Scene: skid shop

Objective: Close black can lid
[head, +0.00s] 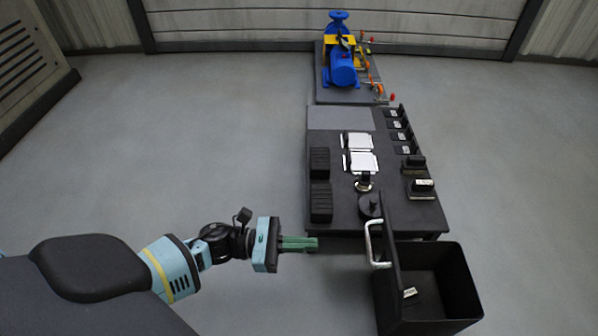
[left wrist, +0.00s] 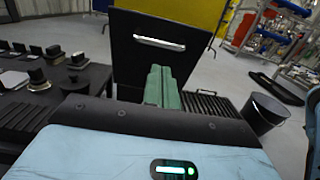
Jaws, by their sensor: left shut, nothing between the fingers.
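The black can (head: 462,283) is a square box at the lower right of the head view, open at the top. Its lid (head: 389,228) stands upright along the can's left side, with a silver handle (head: 374,243) facing left. In the left wrist view the lid (left wrist: 150,65) and its handle (left wrist: 160,43) are ahead of the fingers. My left gripper (head: 317,243) has green fingers shut with nothing between them. It points at the lid from the left, with a gap to the handle. My right gripper is not in view.
A dark table (head: 345,215) stands behind the can, with black blocks (head: 320,185), white trays (head: 362,162) and a round black piece (head: 369,206). A blue pump (head: 342,70) is at the back. A small labelled item (head: 409,292) lies inside the can. Floor left of the table is clear.

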